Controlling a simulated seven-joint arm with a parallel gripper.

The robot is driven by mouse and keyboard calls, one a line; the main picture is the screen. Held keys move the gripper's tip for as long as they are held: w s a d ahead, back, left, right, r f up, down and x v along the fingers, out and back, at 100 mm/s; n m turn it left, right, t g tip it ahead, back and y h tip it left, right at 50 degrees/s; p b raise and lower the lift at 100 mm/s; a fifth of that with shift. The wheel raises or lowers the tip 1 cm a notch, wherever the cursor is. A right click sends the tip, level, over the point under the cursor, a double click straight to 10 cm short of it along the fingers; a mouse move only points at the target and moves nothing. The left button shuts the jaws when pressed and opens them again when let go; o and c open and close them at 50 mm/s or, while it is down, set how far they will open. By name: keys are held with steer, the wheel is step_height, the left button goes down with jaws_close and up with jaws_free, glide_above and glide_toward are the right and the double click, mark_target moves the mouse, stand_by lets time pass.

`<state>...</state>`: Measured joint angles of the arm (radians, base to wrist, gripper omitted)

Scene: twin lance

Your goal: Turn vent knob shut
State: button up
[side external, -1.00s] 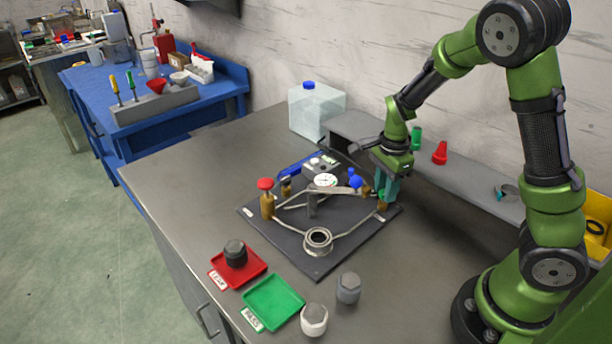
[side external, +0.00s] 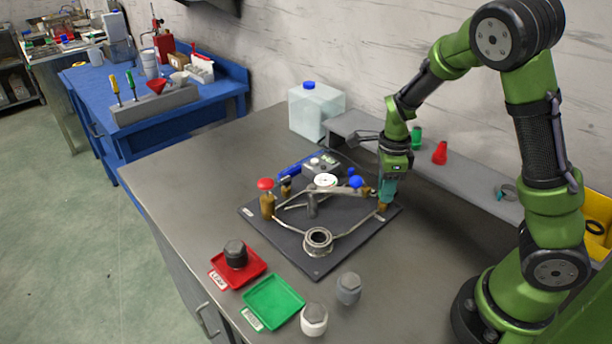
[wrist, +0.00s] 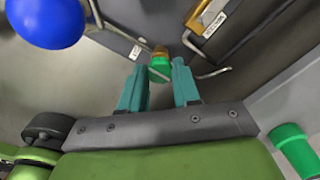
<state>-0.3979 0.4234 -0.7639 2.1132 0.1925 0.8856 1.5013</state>
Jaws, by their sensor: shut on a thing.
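The green vent knob (wrist: 160,70) shows between the teal fingertips in the wrist view, on a brass valve body at the right corner of the black rig board (side external: 330,262). My gripper (side external: 387,198) is down over this valve in the side view and is shut on the green knob. The fingers (wrist: 160,85) stand on either side of it in the wrist view. In the side view the fingers hide the knob, and only some brass (side external: 382,208) shows below them. I cannot tell the knob's turn angle.
The blue knob (side external: 356,182) stands close left of my gripper, with the gauge (side external: 325,180) and red knob (side external: 265,184) farther left. A grey shelf (side external: 465,178) holding green and red parts runs behind. Red (side external: 258,272) and green (side external: 274,303) trays lie in front.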

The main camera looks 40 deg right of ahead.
steer(key=o, duration=1.1)
steer(key=shift+c, duration=0.2)
steer(key=shift+r, duration=0.1)
step_height(320, 180, up, 17)
